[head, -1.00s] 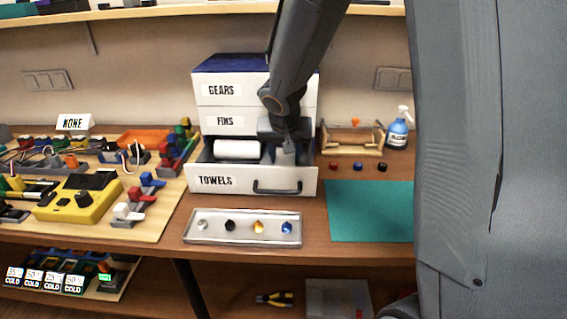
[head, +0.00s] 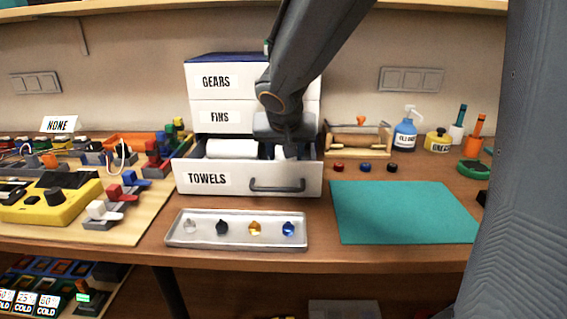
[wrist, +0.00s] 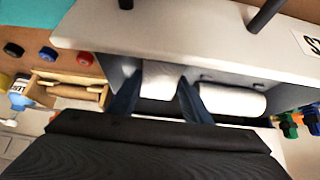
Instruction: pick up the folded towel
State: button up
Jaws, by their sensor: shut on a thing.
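The folded towel (wrist: 160,80) is white and lies inside the open drawer marked TOWELS (head: 222,180). In the wrist view my gripper (wrist: 157,98) has one dark finger on each side of it and is shut on it. In the head view my gripper (head: 283,150) reaches down into the right part of the drawer and hides most of the towel, with a white bit (head: 287,153) showing by the fingers. A white rolled towel (head: 231,148) lies to the left in the same drawer and shows beside the fingers in the wrist view (wrist: 232,99).
The drawer front with its dark handle (head: 277,187) stands close before my gripper. The GEARS and FINS drawers above are shut. A metal tray (head: 236,242) with small coloured pieces lies in front. A teal mat (head: 403,212) on the right is clear. A wooden holder (head: 358,138) stands behind it.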

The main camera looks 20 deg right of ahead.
jog(key=shift+s+a+f+t+h+b, duration=0.15)
jog(key=shift+t+b, duration=0.25)
jog(key=shift+b, duration=1.75)
jog(key=shift+s+d+f+t+h+b, duration=0.15)
jog(key=shift+t+b, duration=0.25)
jog(key=shift+b, duration=1.7)
